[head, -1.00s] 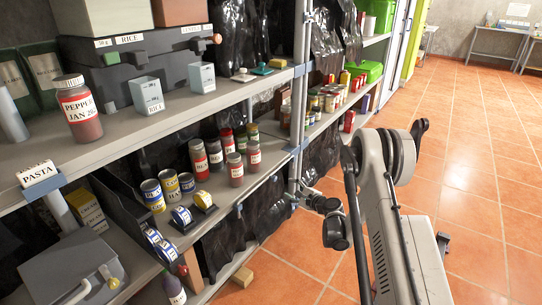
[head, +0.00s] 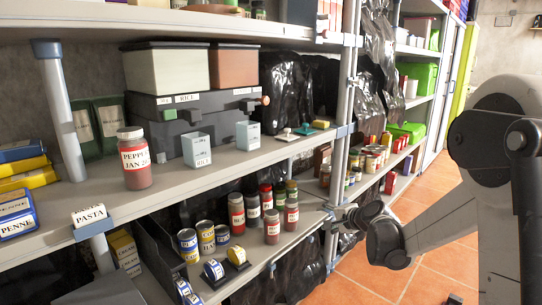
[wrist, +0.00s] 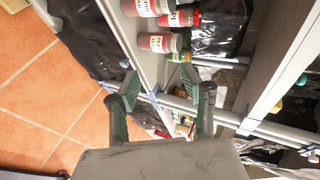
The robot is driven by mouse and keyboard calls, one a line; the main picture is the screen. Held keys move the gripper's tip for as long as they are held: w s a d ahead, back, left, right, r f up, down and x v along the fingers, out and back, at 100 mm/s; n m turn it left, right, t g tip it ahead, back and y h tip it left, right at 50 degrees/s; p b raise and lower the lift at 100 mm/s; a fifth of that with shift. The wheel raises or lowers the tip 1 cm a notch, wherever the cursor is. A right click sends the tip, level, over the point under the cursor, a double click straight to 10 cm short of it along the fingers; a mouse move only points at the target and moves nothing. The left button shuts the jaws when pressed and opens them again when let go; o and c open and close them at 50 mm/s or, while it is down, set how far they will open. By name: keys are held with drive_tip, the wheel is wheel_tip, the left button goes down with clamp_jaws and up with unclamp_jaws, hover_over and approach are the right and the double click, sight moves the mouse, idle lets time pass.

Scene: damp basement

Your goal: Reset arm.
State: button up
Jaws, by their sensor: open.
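My gripper shows in the wrist view (wrist: 160,98), its two green-padded fingers spread apart with nothing between them. In the head view my gripper (head: 340,222) is small and dark beside the shelf post, at the height of the lower shelf. My arm reaches in from the right, and its large grey links fill the right side. The fingertips are hard to make out there.
The metal shelving (head: 290,150) runs along the left. It holds a pepper jar (head: 136,165), rice cups (head: 197,150), cans (head: 188,245) and penne boxes (head: 14,214). A green bin (head: 408,132) stands farther back. The tiled floor (head: 365,275) is open at right.

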drive_tip(key=s+a+r+n+g+h, duration=0.1)
drive_tip(key=s+r+n, duration=0.3)
drive_tip(key=s, duration=0.6)
drive_tip(key=s+a+r+n+g+h, duration=0.1)
drive_tip(key=s+r+n+h, duration=0.1)
drive_tip(key=s+r, duration=0.6)
drive_tip(key=s+d+f+n+h, duration=0.1)
drive_tip(key=s+n, duration=0.1)
drive_tip(key=s, duration=0.6)
drive_tip(key=s+d+f+n+g+h, duration=0.1)
drive_tip(key=s+d+n, duration=0.1)
drive_tip(key=s, duration=0.7)
drive_tip(key=s+d+f+n+h, duration=0.1)
drive_tip(key=s+f+n, duration=0.1)
drive_tip(key=s, duration=0.6)
wheel_tip(320, 180, up, 18)
drive_tip(key=p, duration=1.8)
drive_tip(key=shift+w+r, duration=0.15)
drive_tip(key=shift+r, duration=0.1)
drive_tip(key=shift+o, duration=0.4)
